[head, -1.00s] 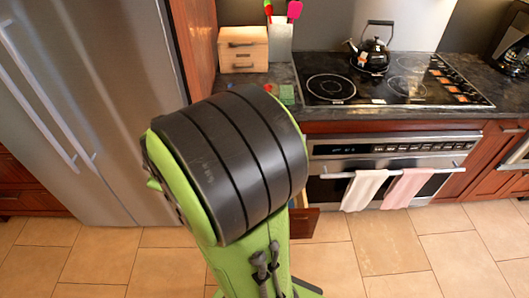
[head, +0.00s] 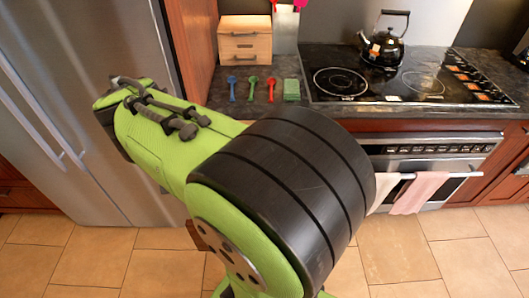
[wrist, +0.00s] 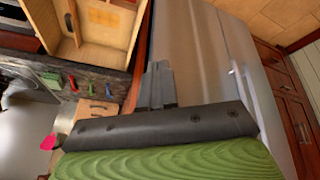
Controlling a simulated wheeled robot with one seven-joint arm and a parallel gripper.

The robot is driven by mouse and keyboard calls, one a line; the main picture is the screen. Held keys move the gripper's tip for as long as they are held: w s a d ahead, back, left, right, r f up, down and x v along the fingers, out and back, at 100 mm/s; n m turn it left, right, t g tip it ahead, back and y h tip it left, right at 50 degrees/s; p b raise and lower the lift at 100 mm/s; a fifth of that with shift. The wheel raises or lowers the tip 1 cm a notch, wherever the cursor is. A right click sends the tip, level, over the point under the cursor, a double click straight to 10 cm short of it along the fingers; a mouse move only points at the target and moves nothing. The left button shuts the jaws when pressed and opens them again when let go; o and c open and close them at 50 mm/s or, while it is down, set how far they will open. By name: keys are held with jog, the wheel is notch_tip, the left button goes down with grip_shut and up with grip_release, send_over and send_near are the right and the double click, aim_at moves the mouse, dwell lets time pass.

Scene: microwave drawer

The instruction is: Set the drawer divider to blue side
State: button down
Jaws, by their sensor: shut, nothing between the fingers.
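The open wooden drawer (wrist: 110,50) shows at the upper left of the wrist view. Inside it is a thin light wooden strip that looks like the divider (wrist: 77,22). In the head view my arm hides the gripper and nearly all of the drawer.
Blue (head: 231,88), green (head: 252,88) and red (head: 271,90) utensils and a green block (head: 291,91) lie on the counter. A wooden box (head: 245,42) stands behind them. The fridge (head: 80,90) is at left; the stove with a kettle (head: 384,45) is at right.

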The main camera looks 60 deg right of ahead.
jog(key=w+d+f+m+g+h+b, duration=0.1)
jog(key=w+d+f+m+g+b, duration=0.1)
jog(key=d+f, duration=0.4)
jog(key=w+d+f+m+g+h+b, duration=0.1)
jog(key=w+d+f+m+b, duration=0.15)
jog(key=d+f, duration=0.45)
jog(key=s+d+f+m+g+b, duration=0.1)
jog(key=s+d+f+b, duration=0.1)
jog(key=d+f, duration=0.3)
jog(key=s+d+f+m+g+b, duration=0.1)
jog(key=s+d+f, duration=0.3)
jog(key=d, duration=0.5)
jog(key=s+d+f+m+g+h+b, duration=0.1)
jog(key=s+d+f+b, duration=0.2)
jog(key=d+f, duration=0.4)
jog(key=shift+s+d+f+g+b, duration=0.1)
jog(key=shift+s+f+g+b, duration=0.2)
jog(key=shift+f+b, duration=0.3)
jog(key=shift+s+d, duration=0.15)
jog(key=shift+s, duration=0.15)
jog(key=shift+s+d, duration=0.45)
jog(key=shift+s, duration=0.45)
jog(key=shift+s+d, duration=0.4)
jog(key=shift+s, duration=0.45)
